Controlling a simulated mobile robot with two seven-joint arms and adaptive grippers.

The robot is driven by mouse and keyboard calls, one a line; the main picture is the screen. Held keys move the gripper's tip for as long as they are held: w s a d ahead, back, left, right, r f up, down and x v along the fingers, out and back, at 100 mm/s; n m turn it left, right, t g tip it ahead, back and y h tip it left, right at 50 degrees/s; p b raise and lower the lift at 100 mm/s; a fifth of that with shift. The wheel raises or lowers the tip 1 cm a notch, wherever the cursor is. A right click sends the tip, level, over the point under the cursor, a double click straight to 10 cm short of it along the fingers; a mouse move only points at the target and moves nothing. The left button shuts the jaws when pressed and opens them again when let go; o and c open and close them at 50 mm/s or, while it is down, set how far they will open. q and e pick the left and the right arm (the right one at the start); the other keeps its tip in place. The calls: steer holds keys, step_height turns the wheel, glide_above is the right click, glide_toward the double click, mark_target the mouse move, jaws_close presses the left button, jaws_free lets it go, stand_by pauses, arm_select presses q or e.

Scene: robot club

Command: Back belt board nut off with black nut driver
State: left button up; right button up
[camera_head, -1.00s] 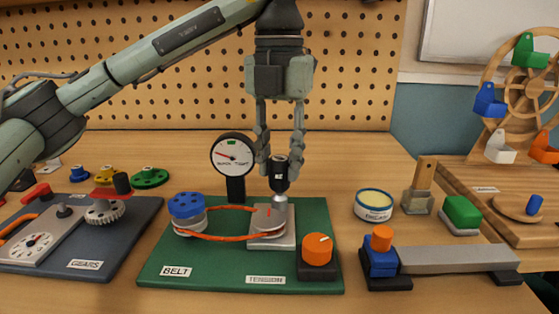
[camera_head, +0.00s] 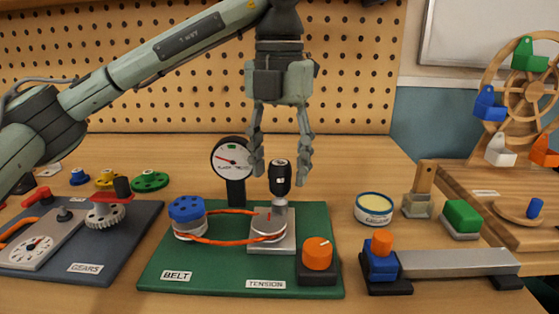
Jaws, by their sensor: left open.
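The black nut driver (camera_head: 280,176) stands upright on the metal post and nut of the green belt board (camera_head: 215,273); the nut itself is hidden under the driver. My left gripper (camera_head: 280,172) is open, with its fingers apart on either side of the driver and not visibly touching it. The orange belt (camera_head: 225,240) runs from the blue-topped pulley (camera_head: 186,208) to the pulley under the driver. The orange tension knob (camera_head: 317,253) sits at the board's front right. My right gripper is not in view.
The gears board (camera_head: 80,245) is at left. A round tin (camera_head: 374,208), a brush (camera_head: 419,190), a green block (camera_head: 462,216) and a grey bar fixture (camera_head: 450,261) are at right. A wooden wheel (camera_head: 525,95) stands at far right.

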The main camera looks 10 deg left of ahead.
arm_select(q)
steer(key=m, duration=0.5)
steer(key=shift+r+p, duration=0.1)
steer(key=shift+p, duration=0.25)
steer(key=m, duration=0.5)
steer(key=shift+m, duration=0.3)
steer(key=shift+c, duration=0.4)
jaws_close()
steer(key=n, duration=0.9)
steer(key=shift+o, duration=0.4)
jaws_free()
